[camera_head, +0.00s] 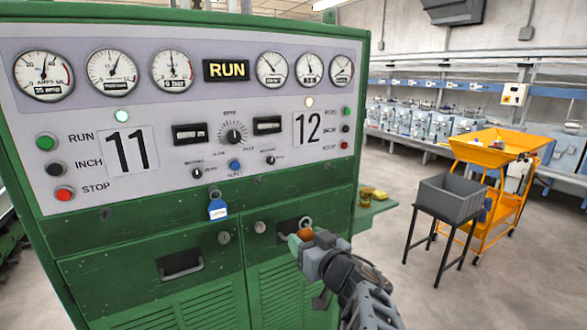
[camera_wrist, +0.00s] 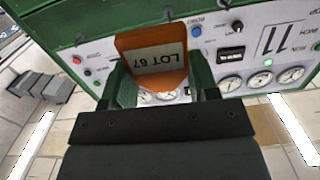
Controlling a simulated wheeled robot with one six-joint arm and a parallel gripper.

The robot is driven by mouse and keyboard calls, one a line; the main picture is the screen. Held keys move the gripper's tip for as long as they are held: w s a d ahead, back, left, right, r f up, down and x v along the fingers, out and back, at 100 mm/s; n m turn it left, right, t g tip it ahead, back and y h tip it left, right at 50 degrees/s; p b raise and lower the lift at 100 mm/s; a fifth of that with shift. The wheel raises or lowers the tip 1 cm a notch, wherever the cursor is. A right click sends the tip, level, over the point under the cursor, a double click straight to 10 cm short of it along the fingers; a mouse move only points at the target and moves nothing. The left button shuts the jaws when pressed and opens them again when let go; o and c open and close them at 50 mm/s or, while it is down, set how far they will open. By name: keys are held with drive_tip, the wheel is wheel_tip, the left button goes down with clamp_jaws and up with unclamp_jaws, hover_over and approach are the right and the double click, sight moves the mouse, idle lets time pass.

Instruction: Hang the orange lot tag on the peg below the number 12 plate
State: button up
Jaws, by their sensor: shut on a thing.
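The orange lot tag (camera_wrist: 152,45) fills the upper middle of the wrist view, its pale label reading LOT 67 upside down. My gripper (camera_wrist: 160,90) is shut on it, with a finger at each side. In the head view my gripper (camera_head: 305,238) is in front of the green cabinet, below the number 12 plate (camera_head: 307,127); only a bit of the orange tag (camera_head: 294,243) shows there. The wrist view hides the 12 plate.
A blue tag (camera_head: 218,209) hangs on the cabinet below and right of the number 11 plate (camera_head: 128,151). Gauges, knobs and buttons cover the panel. A grey bin (camera_head: 452,196) on a stand and an orange cart (camera_head: 495,152) stand at right, with open floor around.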

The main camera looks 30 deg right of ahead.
sight(301, 228)
drive_tip(key=r, duration=0.2)
drive_tip(key=s+a+r, duration=0.1)
drive_tip(key=shift+n+t, duration=0.3)
drive_tip(key=shift+w+p, duration=0.25)
drive_tip(key=shift+p, duration=0.1)
drive_tip(key=shift+w+r+p, duration=0.85)
drive_tip(key=shift+w+r, duration=1.1)
drive_tip(key=shift+w, duration=1.5)
drive_tip(key=w+a+f, duration=0.1)
drive_tip(key=w+f, duration=0.2)
drive_tip(key=f, duration=0.3)
drive_tip(key=w+a+f+h, duration=0.1)
drive_tip(key=w+f, duration=0.1)
drive_tip(key=f, duration=0.3)
drive_tip(key=w+a+f, duration=0.1)
drive_tip(key=w+f, duration=0.2)
drive_tip(key=f, duration=0.3)
drive_tip(key=s+a+f+y, duration=0.1)
drive_tip(key=a+f, duration=0.4)
drive_tip(key=f, duration=0.6)
drive_tip(key=s+a+f+y, duration=0.1)
drive_tip(key=a+f, duration=0.5)
drive_tip(key=f, duration=0.4)
drive_tip(key=shift+s+f+n, duration=0.2)
drive_tip(key=shift+f+n, duration=0.15)
drive_tip(key=shift+n, duration=0.05)
